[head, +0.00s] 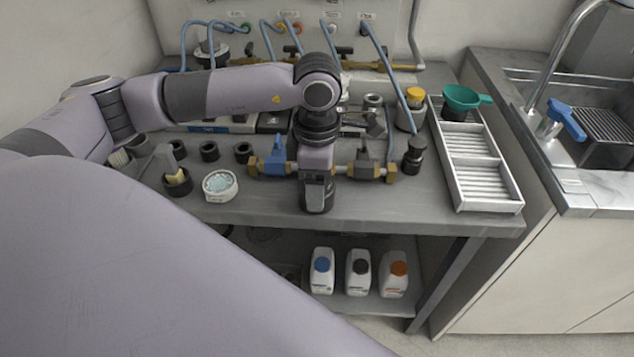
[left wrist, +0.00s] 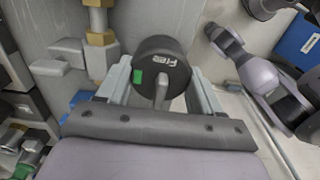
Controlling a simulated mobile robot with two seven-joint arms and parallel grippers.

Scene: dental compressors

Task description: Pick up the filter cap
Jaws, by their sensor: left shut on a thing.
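The filter cap (left wrist: 162,58) is a round black cap with white lettering, a green mark on its side and a grey bar-like part on its near side. My left gripper (left wrist: 160,80) has one finger on each side of it and is shut on it. In the head view my left arm comes in from the left, and its gripper (head: 317,190) hangs low over the front of the bench, by the brass pipe. I cannot make out the cap clearly there.
A brass pipe (head: 374,169) with a blue-handled valve (head: 277,155) lies close to the gripper. Black cups, a white jar (head: 220,186) and a black bottle (head: 414,154) stand nearby. A white divided tray (head: 487,190) lies right. Bottles (head: 358,272) stand on the lower shelf.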

